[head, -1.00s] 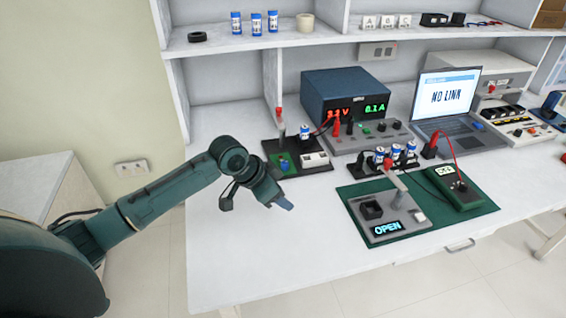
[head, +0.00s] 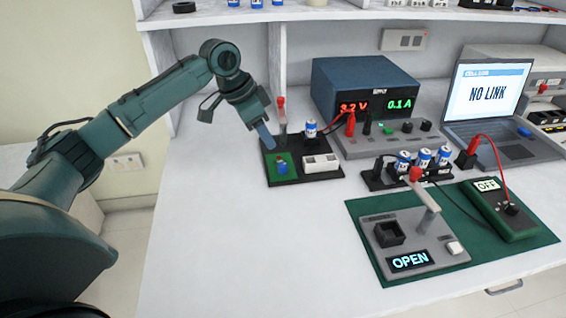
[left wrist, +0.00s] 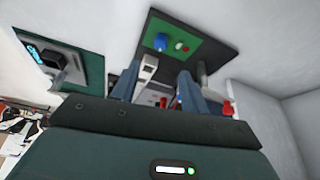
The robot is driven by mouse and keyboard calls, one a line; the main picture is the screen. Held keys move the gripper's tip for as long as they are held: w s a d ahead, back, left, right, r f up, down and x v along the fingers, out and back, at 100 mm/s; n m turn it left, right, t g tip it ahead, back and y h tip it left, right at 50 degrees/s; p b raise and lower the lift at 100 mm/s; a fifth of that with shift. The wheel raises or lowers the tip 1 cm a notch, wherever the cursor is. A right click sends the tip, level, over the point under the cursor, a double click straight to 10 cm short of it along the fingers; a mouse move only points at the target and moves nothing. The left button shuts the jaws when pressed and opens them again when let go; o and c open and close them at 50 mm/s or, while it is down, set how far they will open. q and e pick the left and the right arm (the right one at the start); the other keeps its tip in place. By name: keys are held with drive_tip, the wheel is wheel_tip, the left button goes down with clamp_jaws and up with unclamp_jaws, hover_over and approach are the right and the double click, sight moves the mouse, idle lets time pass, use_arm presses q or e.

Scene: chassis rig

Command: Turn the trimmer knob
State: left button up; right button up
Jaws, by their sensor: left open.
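The trimmer knob, a small blue part (head: 282,169), stands on a green board (head: 289,177) on a black base at the back left of the bench. It also shows in the left wrist view (left wrist: 159,41), ahead of the fingers. My left gripper (head: 266,136) is above and just left of the board, pointing down toward it, apart from the knob. In the left wrist view the two blue fingers (left wrist: 159,76) are spread with nothing held between them. My right gripper is in neither view.
A red-topped upright lever (head: 282,115) and a blue-white cell (head: 311,129) stand on the same base, close to my gripper. The power supply (head: 365,85) is behind right. A green mat (head: 463,245) holds a tester reading OPEN. The bench's front left is clear.

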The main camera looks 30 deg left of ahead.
sight(283, 165)
use_arm(q)
drive_tip(key=b+x, duration=0.1)
drive_tip(key=x, duration=0.9)
drive_tip(key=shift+s+a, duration=0.1)
drive_tip(key=shift+f, duration=0.5)
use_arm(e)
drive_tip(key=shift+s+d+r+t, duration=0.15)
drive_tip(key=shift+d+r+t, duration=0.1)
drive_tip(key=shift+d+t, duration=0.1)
use_arm(q)
drive_tip(key=shift+c, duration=0.5)
